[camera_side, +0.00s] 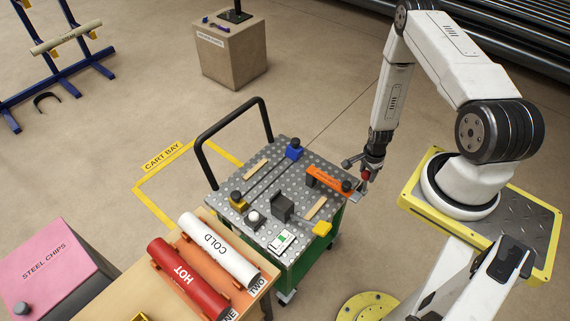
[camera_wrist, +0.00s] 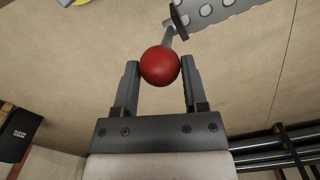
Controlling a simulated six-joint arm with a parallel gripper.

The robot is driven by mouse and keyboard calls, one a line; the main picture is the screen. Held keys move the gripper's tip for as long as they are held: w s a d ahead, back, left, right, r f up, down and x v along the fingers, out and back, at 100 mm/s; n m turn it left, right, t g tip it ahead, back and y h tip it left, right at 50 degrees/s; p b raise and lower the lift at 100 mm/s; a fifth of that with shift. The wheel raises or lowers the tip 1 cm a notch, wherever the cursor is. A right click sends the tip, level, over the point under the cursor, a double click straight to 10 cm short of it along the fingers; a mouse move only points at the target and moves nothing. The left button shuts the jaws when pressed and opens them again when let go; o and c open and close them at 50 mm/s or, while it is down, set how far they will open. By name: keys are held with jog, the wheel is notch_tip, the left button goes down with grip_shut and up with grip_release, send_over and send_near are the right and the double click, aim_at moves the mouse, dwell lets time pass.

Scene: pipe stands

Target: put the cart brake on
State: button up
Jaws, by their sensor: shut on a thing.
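The cart (camera_side: 225,199) is green with a grey perforated top and a black push handle. It stands to the left of my base. The brake lever ends in a red ball knob (camera_wrist: 160,66), with a grey rod running from it toward the perforated plate (camera_wrist: 218,10) in the wrist view. In the side view the red knob (camera_side: 366,176) is small and partly hidden at the cart's right edge. My gripper (camera_wrist: 160,72) has one finger on each side of the knob and is shut on it. It also shows in the side view (camera_side: 362,170). The lever's angle is hard to tell.
A bench with red HOT (camera_side: 186,278) and white COLD (camera_side: 217,250) pipes stands in front-left. Yellow CART BAY marking (camera_side: 152,210) lies on the floor beyond the cart.

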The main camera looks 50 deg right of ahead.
jog(key=shift+w+d+r, duration=0.1)
jog(key=shift+d+r, duration=0.1)
jog(key=shift+d, duration=1.05)
jog(key=shift+d+r, duration=0.2)
jog(key=shift+d, duration=1.15)
jog(key=shift+d+f, duration=0.2)
jog(key=shift+d, duration=0.6)
jog(key=shift+d+f, duration=0.2)
jog(key=shift+d, duration=0.65)
jog(key=shift+d+f, duration=0.2)
jog(key=shift+d, duration=0.6)
jog(key=shift+d+f, duration=0.1)
jog(key=shift+d, duration=0.25)
jog(key=o, duration=0.7)
jog(key=shift+f, duration=0.1)
